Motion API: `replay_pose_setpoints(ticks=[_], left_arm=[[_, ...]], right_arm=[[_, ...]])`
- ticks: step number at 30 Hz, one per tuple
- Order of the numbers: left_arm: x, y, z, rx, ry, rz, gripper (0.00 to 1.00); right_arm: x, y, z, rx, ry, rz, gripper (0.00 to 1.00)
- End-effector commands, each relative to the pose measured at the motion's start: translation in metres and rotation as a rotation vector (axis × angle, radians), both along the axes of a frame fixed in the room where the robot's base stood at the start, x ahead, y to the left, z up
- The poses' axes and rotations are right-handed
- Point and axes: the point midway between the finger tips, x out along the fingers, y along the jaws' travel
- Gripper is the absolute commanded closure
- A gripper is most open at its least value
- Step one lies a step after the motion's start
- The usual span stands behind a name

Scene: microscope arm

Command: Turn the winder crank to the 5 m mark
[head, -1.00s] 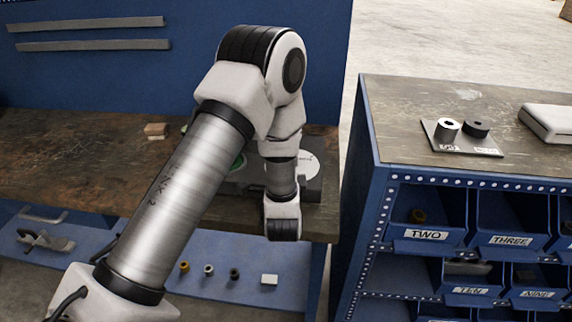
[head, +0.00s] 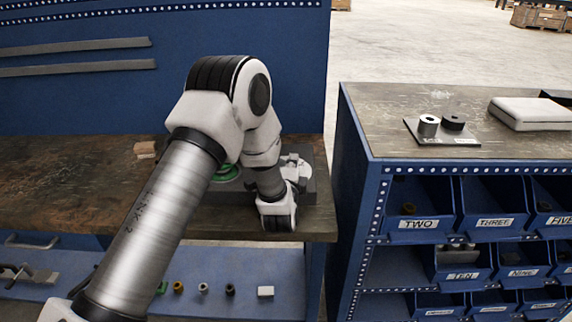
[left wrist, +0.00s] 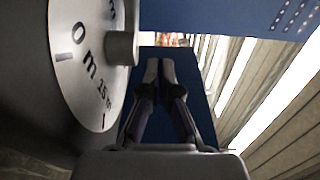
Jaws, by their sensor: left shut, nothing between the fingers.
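The winder (head: 322,183) has a dark base and stands near the right end of the wooden bench, partly behind my left arm. A green ring (head: 226,172) shows on its left and a pale disc on its right. In the left wrist view, the pale round dial (left wrist: 88,75) fills the left side, with "0 m" and "15 m" legible. A grey cylindrical crank knob (left wrist: 122,48) sticks out from its face. My left gripper (left wrist: 160,68) is shut and empty, just right of the knob; contact cannot be told. My right gripper is not in view.
A blue shelf unit (head: 350,150) with labelled bins stands to the right, across a gap. A wooden block (head: 145,149) lies on the bench at left. Small parts lie on the lower shelf (head: 240,306). The bench left of my arm is mostly clear.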

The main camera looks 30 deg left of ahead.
Motion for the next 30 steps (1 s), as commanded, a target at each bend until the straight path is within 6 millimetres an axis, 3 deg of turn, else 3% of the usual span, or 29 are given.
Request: replay_pose_setpoints(ticks=[9,15,26,30], left_arm=[[0.063,0.03,0.002,0.0,-0.002,0.003,1.0],[0.037,0.053,0.002,-0.002,0.001,0.003,1.0],[0.032,0.057,0.0,0.0,0.0,0.001,1.0],[0.026,0.062,0.004,-0.001,0.002,0.002,1.0]], right_arm=[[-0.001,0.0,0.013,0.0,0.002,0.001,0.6],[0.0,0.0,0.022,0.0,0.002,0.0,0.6],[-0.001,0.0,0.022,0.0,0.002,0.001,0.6],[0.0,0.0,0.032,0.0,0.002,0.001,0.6]])
